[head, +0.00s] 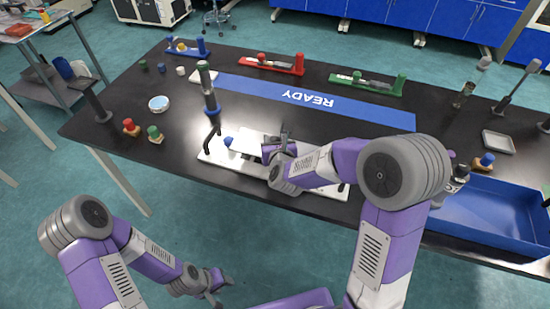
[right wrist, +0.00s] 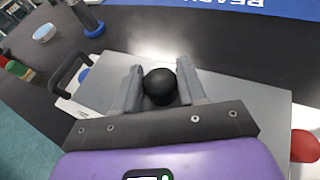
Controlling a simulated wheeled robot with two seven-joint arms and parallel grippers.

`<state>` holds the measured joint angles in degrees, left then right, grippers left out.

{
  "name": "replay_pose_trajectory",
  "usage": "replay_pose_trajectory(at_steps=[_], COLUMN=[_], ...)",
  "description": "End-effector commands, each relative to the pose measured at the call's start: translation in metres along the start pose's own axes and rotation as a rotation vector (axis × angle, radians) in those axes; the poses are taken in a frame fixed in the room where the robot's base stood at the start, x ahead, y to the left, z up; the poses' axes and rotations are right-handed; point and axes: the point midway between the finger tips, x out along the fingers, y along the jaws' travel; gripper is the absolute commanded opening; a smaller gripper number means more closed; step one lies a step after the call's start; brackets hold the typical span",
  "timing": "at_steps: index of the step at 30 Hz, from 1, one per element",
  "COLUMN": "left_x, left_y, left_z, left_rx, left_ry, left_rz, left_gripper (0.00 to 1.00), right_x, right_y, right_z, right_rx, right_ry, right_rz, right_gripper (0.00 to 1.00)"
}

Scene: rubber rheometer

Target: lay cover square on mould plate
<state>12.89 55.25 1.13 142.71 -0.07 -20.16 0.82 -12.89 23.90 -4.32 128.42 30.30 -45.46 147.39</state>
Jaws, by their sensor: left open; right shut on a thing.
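My right gripper (head: 280,148) is shut on a round black knob (right wrist: 160,86) above a flat grey plate that looks like the cover (right wrist: 245,97). The pale plate also shows in the head view (head: 246,143), to the left of the gripper. A long white base (head: 215,157) lies beneath it on the black table; the mould plate cannot be told apart under the cover and arm. I cannot tell whether the cover touches what is below. A blue knob (head: 228,141) shows at the cover's left end. My left gripper (head: 218,284) is open and empty, low in front of the table.
A dark upright handle with a blue collar (head: 210,100) stands just behind the white base. A red ball (right wrist: 305,147) is near the plate's right edge. A blue tray (head: 490,212) lies at right, and a blue READY strip (head: 315,101) crosses behind.

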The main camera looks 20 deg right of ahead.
Motion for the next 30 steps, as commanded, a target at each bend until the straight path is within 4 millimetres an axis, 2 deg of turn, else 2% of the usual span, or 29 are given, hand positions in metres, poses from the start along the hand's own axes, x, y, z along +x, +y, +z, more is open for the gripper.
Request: replay_pose_trajectory(at_steps=[1, 8, 13, 26, 27, 30], left_x=[0.004, 0.009, 0.017, 0.021, 0.021, 0.02], left_y=[-0.002, -0.003, -0.006, -0.008, -0.008, -0.008], left_z=[0.0, -0.001, -0.001, -0.001, -0.001, -0.001], left_rx=[0.0, 0.0, 0.0, 0.0, 0.0, 0.0], left_ry=[0.0, 0.0, 0.0, 0.0, 0.0, 0.0], left_rz=[0.0, 0.0, 0.0, 0.0, 0.0, 0.0], left_gripper=[0.43, 0.43, 0.43, 0.43, 0.43, 0.43], right_x=[0.004, 0.01, 0.02, 0.022, 0.022, 0.022], right_y=[0.0, -0.001, -0.001, -0.001, -0.001, -0.001], right_z=[-0.009, -0.025, -0.049, -0.053, -0.054, -0.053], right_rx=[0.0, 0.0, -0.001, 0.002, 0.001, 0.001], right_ry=[0.001, 0.0, 0.001, -0.003, 0.0, 0.0], right_rz=[0.0, 0.0, 0.001, 0.001, 0.001, 0.001], right_gripper=[0.02, 0.02, 0.02, 0.02, 0.42, 0.57])
